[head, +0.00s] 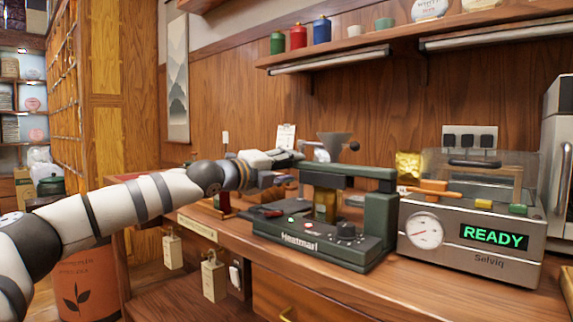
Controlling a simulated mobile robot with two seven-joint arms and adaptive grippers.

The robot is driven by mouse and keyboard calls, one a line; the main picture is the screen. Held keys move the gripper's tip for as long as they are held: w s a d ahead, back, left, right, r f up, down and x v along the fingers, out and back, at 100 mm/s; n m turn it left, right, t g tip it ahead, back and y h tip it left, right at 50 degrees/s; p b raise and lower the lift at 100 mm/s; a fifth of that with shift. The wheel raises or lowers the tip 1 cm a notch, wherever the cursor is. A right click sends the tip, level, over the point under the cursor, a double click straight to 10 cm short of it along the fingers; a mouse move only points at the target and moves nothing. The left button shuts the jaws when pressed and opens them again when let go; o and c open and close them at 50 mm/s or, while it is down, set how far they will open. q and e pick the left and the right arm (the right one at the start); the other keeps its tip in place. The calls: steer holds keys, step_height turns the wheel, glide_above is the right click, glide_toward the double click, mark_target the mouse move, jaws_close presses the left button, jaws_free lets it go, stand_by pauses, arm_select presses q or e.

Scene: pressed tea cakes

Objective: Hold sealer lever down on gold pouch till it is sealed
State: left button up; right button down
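The green heat sealer (370,250) stands on the wooden counter, with its dark green lever (350,171) raised and roughly level above the base. A gold pouch (325,206) stands upright in the sealer, under the lever and partly hidden by it. My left gripper (288,158) is at the lever's left end, apparently beside or just above it; I cannot tell whether they touch. Its fingers are small and dark here, so their opening is unclear. My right gripper is out of view.
A steel machine (470,262) reading READY stands close on the sealer's right, with an orange handle (437,189). Another gold pouch (408,165) is behind it. A metal funnel (333,144) stands behind the lever. Tags (213,277) hang at the counter's front edge.

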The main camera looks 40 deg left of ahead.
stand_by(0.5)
arm_select(q)
steer(key=s, duration=1.2)
steer(key=shift+a, duration=0.4)
steer(key=shift+r, duration=0.1)
